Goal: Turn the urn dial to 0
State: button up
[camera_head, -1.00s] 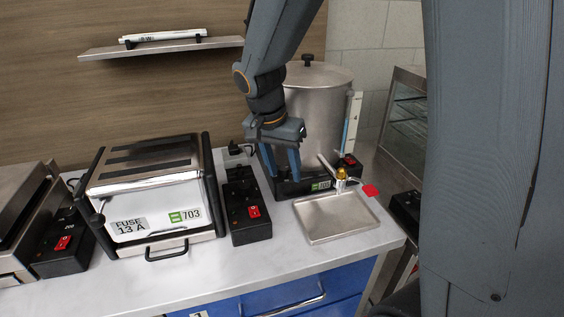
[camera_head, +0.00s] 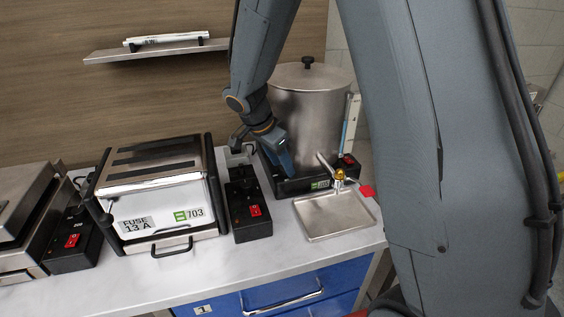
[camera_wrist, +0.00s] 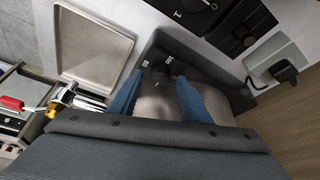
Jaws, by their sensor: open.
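The urn (camera_head: 305,105) is a tall steel cylinder with a lid, on a black base (camera_head: 322,179) at the back right of the counter. My gripper (camera_head: 288,174) is low at the left front of the urn, by its base. In the wrist view my gripper (camera_wrist: 160,76) is open, its two blue fingers apart over the dark base front. White marks reading 80 and 100 (camera_wrist: 157,63) show just beyond the fingertips. The dial itself is hard to make out in the dark between the fingers, and its pointer setting cannot be read. I see nothing held.
A black switch box (camera_head: 248,212) is left of the urn, beside a contact grill (camera_head: 160,185). A socket with plug (camera_wrist: 282,72) is near the wrist.

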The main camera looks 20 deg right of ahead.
jog(key=shift+d+f, duration=0.1)
jog(key=shift+f, duration=0.25)
jog(key=shift+c, duration=0.5)
jog(key=c, duration=0.9)
